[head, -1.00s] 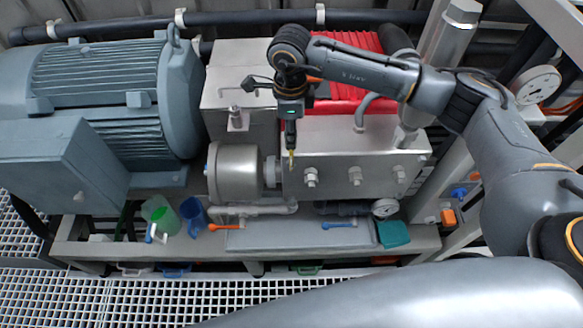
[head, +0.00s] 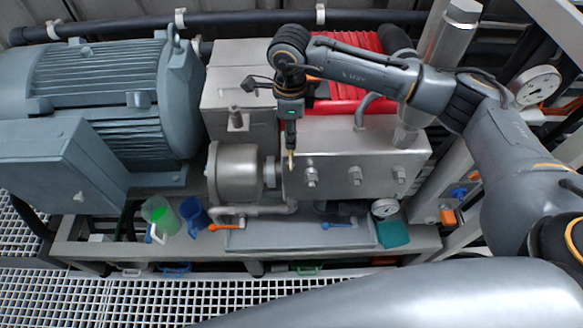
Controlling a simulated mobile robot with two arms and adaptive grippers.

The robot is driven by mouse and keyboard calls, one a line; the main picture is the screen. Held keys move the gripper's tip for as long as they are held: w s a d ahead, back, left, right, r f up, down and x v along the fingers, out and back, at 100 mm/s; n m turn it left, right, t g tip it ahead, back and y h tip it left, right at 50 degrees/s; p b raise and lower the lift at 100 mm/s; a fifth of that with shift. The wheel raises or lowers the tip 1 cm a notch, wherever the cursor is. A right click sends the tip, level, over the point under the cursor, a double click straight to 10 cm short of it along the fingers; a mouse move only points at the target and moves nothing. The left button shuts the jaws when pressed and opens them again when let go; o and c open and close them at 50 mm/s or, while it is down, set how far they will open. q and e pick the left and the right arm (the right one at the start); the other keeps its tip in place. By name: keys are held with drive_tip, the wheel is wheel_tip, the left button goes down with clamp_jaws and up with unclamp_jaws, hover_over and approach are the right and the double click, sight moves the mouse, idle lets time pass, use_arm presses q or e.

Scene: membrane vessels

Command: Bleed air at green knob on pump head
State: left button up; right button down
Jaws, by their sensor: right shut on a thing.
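The pump head (head: 385,150) is a silver metal block right of centre, with several bolt-like fittings on its front face. My right gripper (head: 291,150) reaches in from the right and points down at the upper left part of this block. It is shut on a small, thin brass-yellow piece (head: 291,161) whose tip lies in front of the block's left end. I cannot tell whether the piece touches the block. No green knob can be made out on the pump head; the gripper hides part of it. My left gripper is not in view.
A large grey-blue motor (head: 110,95) fills the left. A green jug (head: 165,218) and a blue jug (head: 194,215) stand below it.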

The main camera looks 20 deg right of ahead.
drive_tip(key=shift+f, duration=0.1)
idle(0.4)
drive_tip(key=shift+m, duration=1.2)
drive_tip(key=m, duration=0.4)
drive_tip(key=shift+b, duration=0.35)
drive_tip(key=m, duration=0.6)
drive_tip(key=c, duration=1)
unclamp_jaws()
drive_tip(key=shift+r, duration=0.2)
wheel_tip(320, 180, up, 12)
drive_tip(key=shift+f, duration=0.15)
